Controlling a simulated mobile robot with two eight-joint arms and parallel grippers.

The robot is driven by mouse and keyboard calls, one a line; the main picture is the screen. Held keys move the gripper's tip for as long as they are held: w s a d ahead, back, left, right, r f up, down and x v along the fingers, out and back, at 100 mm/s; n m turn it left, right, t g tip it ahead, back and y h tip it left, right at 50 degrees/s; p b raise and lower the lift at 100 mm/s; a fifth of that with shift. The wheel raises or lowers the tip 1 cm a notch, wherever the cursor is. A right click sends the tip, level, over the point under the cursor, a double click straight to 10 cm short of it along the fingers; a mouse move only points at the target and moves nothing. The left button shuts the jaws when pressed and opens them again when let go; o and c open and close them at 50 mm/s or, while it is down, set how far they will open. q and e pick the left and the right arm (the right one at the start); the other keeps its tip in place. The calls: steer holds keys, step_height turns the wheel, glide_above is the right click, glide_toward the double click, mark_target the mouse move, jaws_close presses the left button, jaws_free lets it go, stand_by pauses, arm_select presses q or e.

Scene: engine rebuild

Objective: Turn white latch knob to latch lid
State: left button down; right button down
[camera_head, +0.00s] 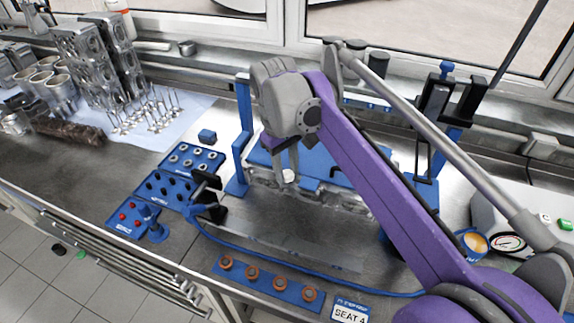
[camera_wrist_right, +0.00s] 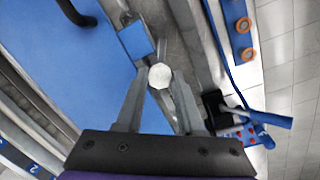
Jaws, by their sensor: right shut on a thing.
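The white latch knob (camera_wrist_right: 159,76) sits between the fingertips of my right gripper (camera_wrist_right: 162,84) in the wrist view, and the gripper is shut on it. In the head view the knob (camera_head: 289,175) shows as a small white piece at the tip of my right gripper (camera_head: 286,170), at the front edge of the lid. The blue lid (camera_head: 322,166) lies flat over the metal engine part; my purple arm covers some of it. It also shows in the wrist view (camera_wrist_right: 60,70). My left gripper is not in view.
A blue strip with several copper-coloured rings (camera_head: 268,280) lies at the bench front. Blue trays (camera_head: 165,188) and a black-and-blue tool (camera_head: 205,200) stand left of the lid. A blue hose (camera_head: 270,264) runs along the bench. A gauge (camera_head: 508,243) stands at the right.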

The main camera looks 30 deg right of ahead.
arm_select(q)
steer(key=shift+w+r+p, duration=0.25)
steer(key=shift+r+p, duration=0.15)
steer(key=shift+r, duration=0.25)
arm_select(e)
steer(key=n, duration=0.5)
steer(key=shift+n+h, duration=0.3)
steer(key=shift+n, duration=0.1)
steer(key=shift+a, duration=0.1)
steer(key=c, duration=0.5)
jaws_free()
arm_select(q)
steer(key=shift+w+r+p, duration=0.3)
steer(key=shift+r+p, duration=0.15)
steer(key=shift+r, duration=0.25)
arm_select(e)
steer(key=r, duration=0.3)
steer(key=a+r, duration=0.1)
steer(key=r, duration=0.6)
steer(key=shift+a+r, duration=0.2)
steer(key=shift+r, duration=0.15)
